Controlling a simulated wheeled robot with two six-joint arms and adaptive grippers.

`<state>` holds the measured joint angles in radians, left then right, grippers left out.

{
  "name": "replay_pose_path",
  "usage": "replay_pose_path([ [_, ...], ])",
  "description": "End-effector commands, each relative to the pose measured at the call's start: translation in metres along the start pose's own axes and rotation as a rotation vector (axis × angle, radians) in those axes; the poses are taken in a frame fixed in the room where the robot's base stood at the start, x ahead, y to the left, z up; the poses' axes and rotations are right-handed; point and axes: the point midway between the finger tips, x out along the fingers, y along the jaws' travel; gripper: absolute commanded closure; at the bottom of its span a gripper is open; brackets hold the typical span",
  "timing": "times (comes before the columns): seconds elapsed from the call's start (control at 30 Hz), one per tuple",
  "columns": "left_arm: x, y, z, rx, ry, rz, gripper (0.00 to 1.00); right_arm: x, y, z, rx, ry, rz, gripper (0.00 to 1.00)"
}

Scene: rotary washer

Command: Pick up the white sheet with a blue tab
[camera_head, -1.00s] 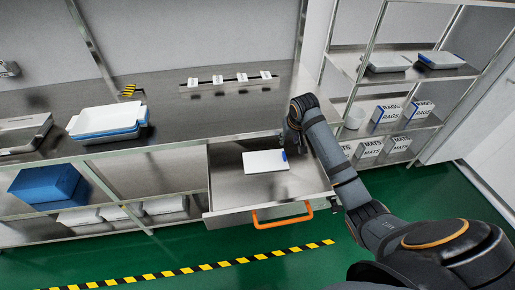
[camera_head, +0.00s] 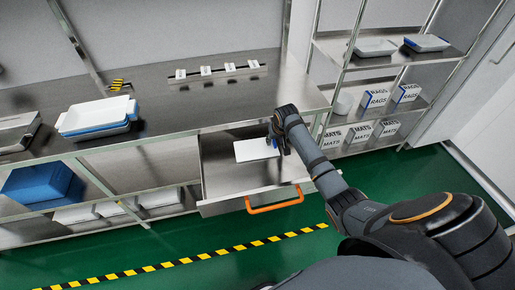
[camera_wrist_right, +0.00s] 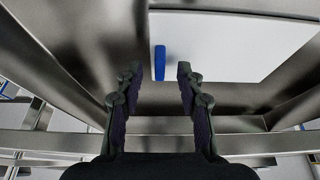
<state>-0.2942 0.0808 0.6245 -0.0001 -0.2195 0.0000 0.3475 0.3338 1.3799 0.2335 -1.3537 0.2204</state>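The white sheet (camera_head: 252,150) lies flat in the open metal drawer (camera_head: 222,181). Its blue tab (camera_wrist_right: 160,62) sticks out from one edge in the right wrist view, where the sheet (camera_wrist_right: 230,48) fills the upper right. In the head view the tab is mostly hidden by my right gripper (camera_head: 277,142), at the sheet's right edge. In the wrist view the right gripper (camera_wrist_right: 158,80) is open and empty. The tab lines up with the gap between its fingertips, just ahead of them or level with them; I cannot tell contact. My left gripper is not in view.
The drawer has an orange handle (camera_head: 273,201) at its front and metal walls close around the gripper. The steel counter (camera_head: 200,105) lies above and behind it. White and blue trays (camera_head: 95,118) stand at left; a shelf rack (camera_head: 335,45) stands at right.

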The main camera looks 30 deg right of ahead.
Motion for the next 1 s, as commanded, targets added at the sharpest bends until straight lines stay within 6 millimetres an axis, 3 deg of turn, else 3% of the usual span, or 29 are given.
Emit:
replay_pose_path([
  [0.1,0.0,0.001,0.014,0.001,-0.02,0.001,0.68,0.007,0.0,0.0,-0.001,0.0,0.0,0.62],
  [0.27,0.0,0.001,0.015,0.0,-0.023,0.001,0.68,0.007,0.0,0.0,-0.002,0.0,0.001,0.62],
  [0.57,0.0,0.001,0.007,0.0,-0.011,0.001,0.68,0.007,0.0,0.0,-0.001,0.0,0.001,1.0],
  [1.0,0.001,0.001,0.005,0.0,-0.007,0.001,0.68,0.004,0.0,-0.001,-0.001,0.002,0.0,1.0],
])
